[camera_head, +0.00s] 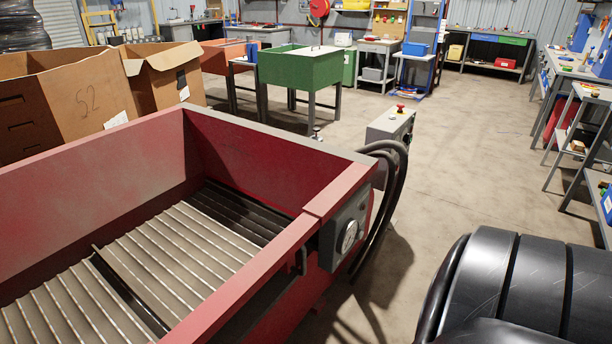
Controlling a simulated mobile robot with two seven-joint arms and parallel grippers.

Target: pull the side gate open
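A large red open-topped machine (255,262) with a slatted grey floor (180,250) fills the left and lower part of the head view. Its right wall has a step in the top rim, and a dark handle-like bar (302,258) shows on the outside below it. This section may be the side gate; I cannot tell for sure, and no gap shows along it. A grey box with a round gauge (349,236) is mounted at the wall's right end. Neither of my grippers is in view.
Black hoses (391,190) loop from the machine's corner near a grey control box (392,124) with a red button. A large black rounded thing (530,285) fills the lower right. Cardboard boxes (80,100) stand behind the machine. Floor (465,140) is clear toward the back right.

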